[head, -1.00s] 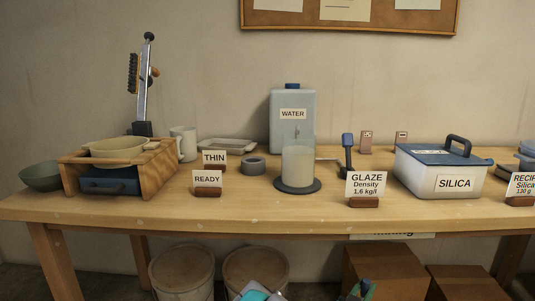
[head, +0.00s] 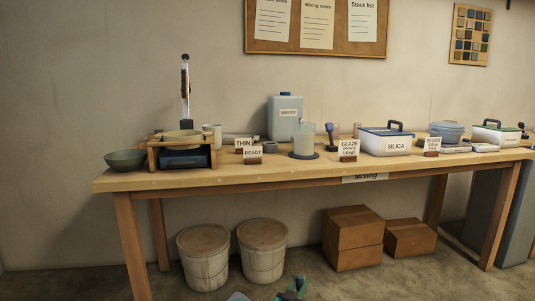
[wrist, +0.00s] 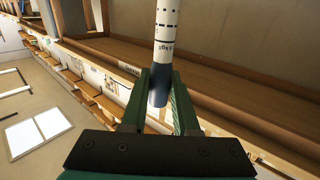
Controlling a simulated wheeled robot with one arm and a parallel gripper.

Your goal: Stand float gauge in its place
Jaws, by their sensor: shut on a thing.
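The float gauge (wrist: 162,40) is a slim white tube with black marks and a dark blue end, seen in the wrist view. My gripper (wrist: 162,85) is shut on it near the dark end, a green finger on each side. In the head view my gripper (head: 293,290) shows only in part at the bottom edge, well in front of the bench and below its top. A clear jar (head: 304,139) stands on a dark round base on the bench. The THIN (head: 243,144) and READY (head: 253,153) signs stand left of it, by a grey ring (head: 269,147).
The wooden bench (head: 220,179) also holds a water jug (head: 285,115), a GLAZE sign (head: 348,150), a SILICA box (head: 386,142) and a bowl (head: 126,161). Lidded buckets (head: 263,257) and cardboard boxes (head: 353,240) stand under it. The floor before it looks clear.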

